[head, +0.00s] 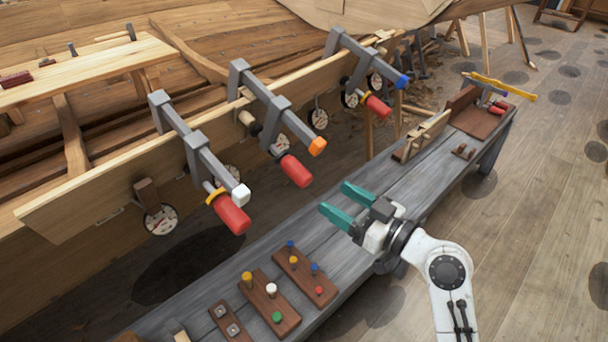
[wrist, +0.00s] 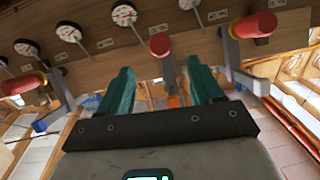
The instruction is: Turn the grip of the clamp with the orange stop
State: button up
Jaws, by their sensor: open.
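The clamp with the orange stop (head: 317,146) is the middle one of three on the plank edge. Its red cylindrical grip (head: 296,170) hangs below the bar, pointing down and right. In the wrist view this grip (wrist: 160,45) is ahead, beyond and between the two fingertips, and the orange stop (wrist: 173,100) shows between the fingers. My gripper (head: 334,197), with green fingers, is open and empty. It is right of and below the grip in the head view, with a gap between them.
A white-stop clamp (head: 241,194) is at left and a blue-stop clamp (head: 402,81) at right, both with red grips. Round gauges (head: 318,119) line the plank (head: 75,205). A grey bench (head: 215,290) below carries peg boards (head: 305,277), a wooden rack (head: 425,132) and a yellow-handled tool (head: 500,86).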

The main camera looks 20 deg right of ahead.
aim_at(305, 179)
jog(key=p+x, duration=0.1)
jog(key=x, duration=0.9)
jog(key=shift+f, duration=0.1)
jog(key=c, duration=1)
jog(key=shift+f+b, duration=0.1)
jog(key=shift+b, duration=0.25)
jog(key=shift+m+g+y+b, duration=0.5)
jog(key=shift+m+y+b, duration=0.5)
jog(key=m+y+b, duration=0.2)
jog(key=shift+m+g+y, duration=0.3)
jog(key=shift+m+y, duration=0.1)
jog(key=o, duration=1)
